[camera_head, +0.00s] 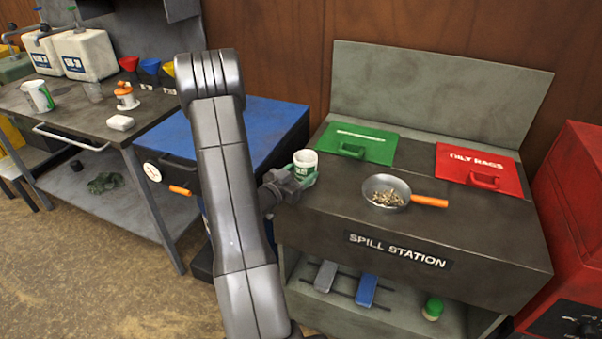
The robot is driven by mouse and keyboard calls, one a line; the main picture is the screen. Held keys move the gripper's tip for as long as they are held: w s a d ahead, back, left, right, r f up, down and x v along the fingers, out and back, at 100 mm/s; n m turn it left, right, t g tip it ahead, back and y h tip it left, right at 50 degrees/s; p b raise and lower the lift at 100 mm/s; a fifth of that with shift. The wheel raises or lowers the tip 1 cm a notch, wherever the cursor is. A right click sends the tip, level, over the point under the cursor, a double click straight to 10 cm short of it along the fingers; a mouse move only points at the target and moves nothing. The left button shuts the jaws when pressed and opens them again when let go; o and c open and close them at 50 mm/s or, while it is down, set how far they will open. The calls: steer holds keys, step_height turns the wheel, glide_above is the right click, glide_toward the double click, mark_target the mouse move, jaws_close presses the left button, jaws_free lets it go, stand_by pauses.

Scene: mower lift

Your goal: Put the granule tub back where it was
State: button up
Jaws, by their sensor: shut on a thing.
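The granule tub (304,160) is a small white cup-shaped tub with a green label. It is upright at the left edge of the spill station (400,227). My gripper (299,178) is shut on its side from the left. I cannot tell whether the tub's base touches the station top or is held above it. The gripper's far finger is partly hidden behind the tub.
A pan of granules (386,193) with an orange handle sits on the station, right of the tub. Behind lie a green lid (356,142) and a red oily-rags lid (484,165). A blue-topped cabinet (270,125) stands left. The station's front left top is clear.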

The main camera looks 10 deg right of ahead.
steer(key=shift+f, duration=0.1)
steer(key=shift+f+b, duration=0.15)
steer(key=shift+b, duration=0.15)
steer(key=o, duration=1)
steer(key=shift+r+p, duration=0.25)
steer(key=shift+p, duration=0.05)
steer(key=b+v, duration=0.1)
steer(key=v, duration=1.1)
